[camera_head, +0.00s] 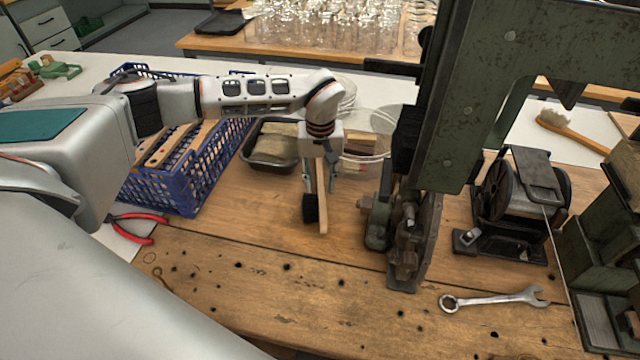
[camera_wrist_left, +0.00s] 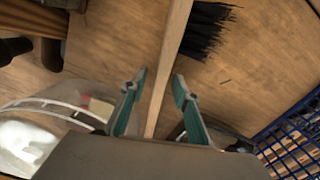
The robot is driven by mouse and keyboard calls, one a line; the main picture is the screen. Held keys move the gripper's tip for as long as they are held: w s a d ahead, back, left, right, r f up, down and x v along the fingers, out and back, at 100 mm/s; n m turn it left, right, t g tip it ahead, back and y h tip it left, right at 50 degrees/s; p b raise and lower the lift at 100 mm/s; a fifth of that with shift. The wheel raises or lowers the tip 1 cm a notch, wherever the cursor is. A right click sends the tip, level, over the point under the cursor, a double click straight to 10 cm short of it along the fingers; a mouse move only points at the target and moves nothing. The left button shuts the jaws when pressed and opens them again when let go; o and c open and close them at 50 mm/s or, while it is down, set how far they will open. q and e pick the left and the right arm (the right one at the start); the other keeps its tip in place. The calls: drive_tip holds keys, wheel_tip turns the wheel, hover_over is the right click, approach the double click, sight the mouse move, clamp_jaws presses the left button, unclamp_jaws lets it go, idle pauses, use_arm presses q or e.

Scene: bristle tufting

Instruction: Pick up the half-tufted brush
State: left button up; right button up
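The half-tufted brush (camera_head: 322,200) is a narrow pale wooden strip with a patch of black bristles on its left side near the lower end. My left gripper (camera_head: 321,180) points down over the bench, with its fingers on either side of the wooden strip. The strip's end near the palm is hidden. My right gripper is not in view.
A blue crate (camera_head: 190,190) with wooden strips stands left, beside a dark tray (camera_head: 270,163). A green machine (camera_head: 448,130) rises close on the right, with a wire spool (camera_head: 520,190) beyond. A wrench (camera_head: 495,299) and red-handled pliers (camera_head: 140,230) lie on the bench. The front middle is mostly clear.

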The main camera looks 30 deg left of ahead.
use_arm(q)
clamp_jaws()
drive_tip(key=shift+r, duration=0.15)
